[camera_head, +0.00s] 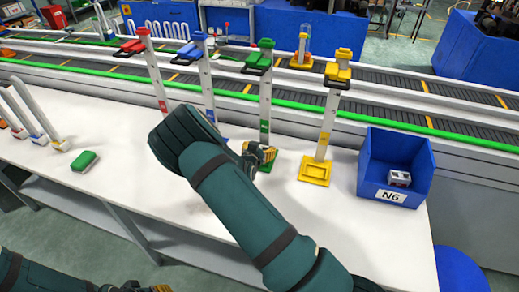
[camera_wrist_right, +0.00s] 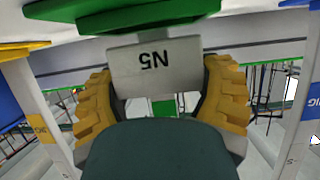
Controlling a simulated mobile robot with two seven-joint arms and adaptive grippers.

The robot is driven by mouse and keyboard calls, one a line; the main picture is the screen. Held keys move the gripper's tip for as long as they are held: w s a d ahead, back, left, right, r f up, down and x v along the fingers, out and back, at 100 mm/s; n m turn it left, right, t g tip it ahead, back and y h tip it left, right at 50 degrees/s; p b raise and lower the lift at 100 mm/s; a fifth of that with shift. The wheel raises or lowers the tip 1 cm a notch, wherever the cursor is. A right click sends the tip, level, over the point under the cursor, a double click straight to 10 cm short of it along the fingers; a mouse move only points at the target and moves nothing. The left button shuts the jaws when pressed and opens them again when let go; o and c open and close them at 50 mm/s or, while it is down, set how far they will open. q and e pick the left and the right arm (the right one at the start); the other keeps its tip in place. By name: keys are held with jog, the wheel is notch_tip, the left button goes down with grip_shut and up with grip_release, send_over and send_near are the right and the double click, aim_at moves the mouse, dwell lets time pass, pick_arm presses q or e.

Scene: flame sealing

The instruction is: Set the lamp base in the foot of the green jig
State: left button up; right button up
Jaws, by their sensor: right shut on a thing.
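The green jig (camera_head: 265,100) stands upright on the white table, third of a row of jigs. Its green foot (camera_head: 264,166) shows partly behind my right gripper (camera_head: 260,152). In the right wrist view, which looks upside down, my right gripper (camera_wrist_right: 160,78) is shut on a grey lamp base (camera_wrist_right: 135,75) marked N5. The base's lower edge meets the green foot (camera_wrist_right: 150,14); I cannot tell how deep it sits. The base is hidden in the head view. My left gripper (camera_head: 150,287) shows only in part at the bottom edge, its jaws unclear.
A yellow jig (camera_head: 325,120) stands close on the right, blue (camera_head: 203,85) and red (camera_head: 150,70) jigs on the left. A blue bin (camera_head: 395,160) marked N6 holds a grey part (camera_head: 399,178). A green block (camera_head: 85,161) lies at left. A conveyor runs behind.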

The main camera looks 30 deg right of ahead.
jog(key=shift+f, duration=0.3)
dwell(0.6)
jog(key=shift+r, duration=0.35)
dwell(0.6)
jog(key=shift+f+b, duration=0.3)
jog(key=shift+b, duration=0.05)
dwell(0.6)
jog(key=o, duration=1.2)
jog(key=shift+s+a, duration=0.1)
jog(key=shift+a, duration=0.05)
jog(key=v, duration=1.1)
jog(key=shift+s+a+r, duration=0.2)
jog(key=shift+s+a, duration=0.05)
jog(key=shift+a, duration=0.05)
